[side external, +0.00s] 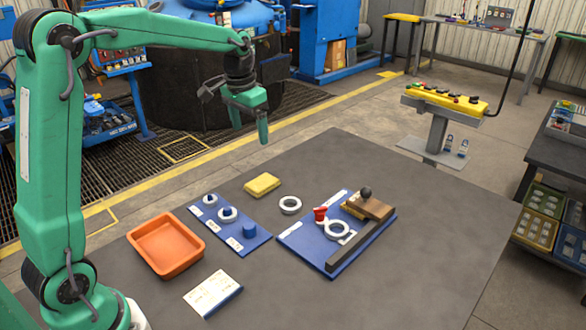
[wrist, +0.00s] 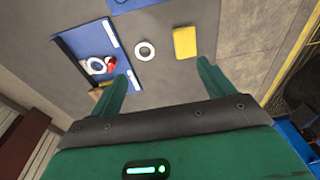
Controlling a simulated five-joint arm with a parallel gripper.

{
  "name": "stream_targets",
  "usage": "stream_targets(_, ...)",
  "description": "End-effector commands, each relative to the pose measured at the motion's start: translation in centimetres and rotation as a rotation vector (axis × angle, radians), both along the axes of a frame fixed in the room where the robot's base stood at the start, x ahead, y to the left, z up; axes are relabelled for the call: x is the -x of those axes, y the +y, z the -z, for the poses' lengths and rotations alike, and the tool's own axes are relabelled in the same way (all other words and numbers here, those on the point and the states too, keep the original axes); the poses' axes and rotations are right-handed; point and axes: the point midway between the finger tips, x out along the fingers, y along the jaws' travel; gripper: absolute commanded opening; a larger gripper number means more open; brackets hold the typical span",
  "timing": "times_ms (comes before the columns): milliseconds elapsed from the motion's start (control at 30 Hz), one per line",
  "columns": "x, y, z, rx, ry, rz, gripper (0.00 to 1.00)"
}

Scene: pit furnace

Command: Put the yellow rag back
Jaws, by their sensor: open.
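The yellow rag (side external: 262,185) lies folded on the grey table, beyond the blue strip with pegs and left of a loose white ring. It also shows in the wrist view (wrist: 185,42), near the upper middle. My gripper (side external: 250,133) hangs well above the far edge of the table, beyond the rag. In the wrist view its two green fingers (wrist: 168,82) stand wide apart with nothing between them, and the rag lies below and ahead of them. An empty orange tray (side external: 166,243) stands at the table's left.
A blue strip (side external: 259,236) holds rings and a blue cylinder. A loose white ring (side external: 290,205) lies beside the rag. A blue board (side external: 318,262) carries a red piece, a ring and a knobbed wooden clamp. A white card (side external: 212,293) lies in front. The table's right side is clear.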

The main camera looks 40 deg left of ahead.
Motion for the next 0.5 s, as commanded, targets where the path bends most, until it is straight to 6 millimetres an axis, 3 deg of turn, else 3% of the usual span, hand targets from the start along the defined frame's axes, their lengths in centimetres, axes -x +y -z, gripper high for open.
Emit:
stream_targets(200,4.3,-2.6,-2.7,-0.006,-0.068,0.002,0.81)
stream_targets(500,10.6,-5.5,-4.4,-0.006,-0.156,0.004,0.81)
